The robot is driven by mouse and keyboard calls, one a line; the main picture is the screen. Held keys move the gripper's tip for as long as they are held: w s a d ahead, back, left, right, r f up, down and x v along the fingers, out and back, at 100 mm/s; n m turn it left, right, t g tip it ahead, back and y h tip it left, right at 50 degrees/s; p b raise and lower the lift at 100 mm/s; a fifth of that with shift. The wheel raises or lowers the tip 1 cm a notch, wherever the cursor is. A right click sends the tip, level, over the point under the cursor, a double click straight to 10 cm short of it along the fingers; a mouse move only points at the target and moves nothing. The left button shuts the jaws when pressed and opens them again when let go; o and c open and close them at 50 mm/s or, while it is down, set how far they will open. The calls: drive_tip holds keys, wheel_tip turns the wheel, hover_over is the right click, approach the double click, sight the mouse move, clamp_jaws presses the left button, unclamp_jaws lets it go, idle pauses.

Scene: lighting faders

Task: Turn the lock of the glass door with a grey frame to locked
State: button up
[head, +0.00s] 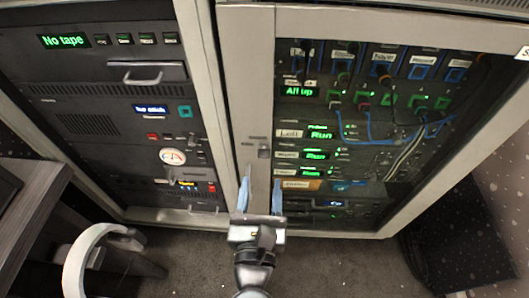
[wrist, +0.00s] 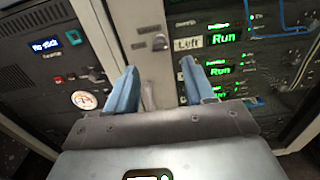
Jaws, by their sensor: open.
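The glass door with a grey frame (head: 228,60) closes the right-hand rack in the head view, and equipment shows through its glass. A small grey lock (head: 264,153) sits on the door's left frame strip. It also shows in the wrist view (wrist: 159,42), above the gap between my fingertips. My gripper (head: 262,181) has two blue fingers, spread apart with nothing between them. In the wrist view the fingertips (wrist: 158,67) point up toward the lock and appear short of it. The lock's turn position is too small to read.
An open-faced rack (head: 100,115) with a "No tape" display stands at left. A dark desk (head: 35,215) and a white curved chair part (head: 90,255) are at lower left.

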drive_tip(key=w, duration=0.7)
drive_tip(key=shift+w+d+b, duration=0.15)
drive_tip(key=shift+w+b, duration=0.15)
clamp_jaws()
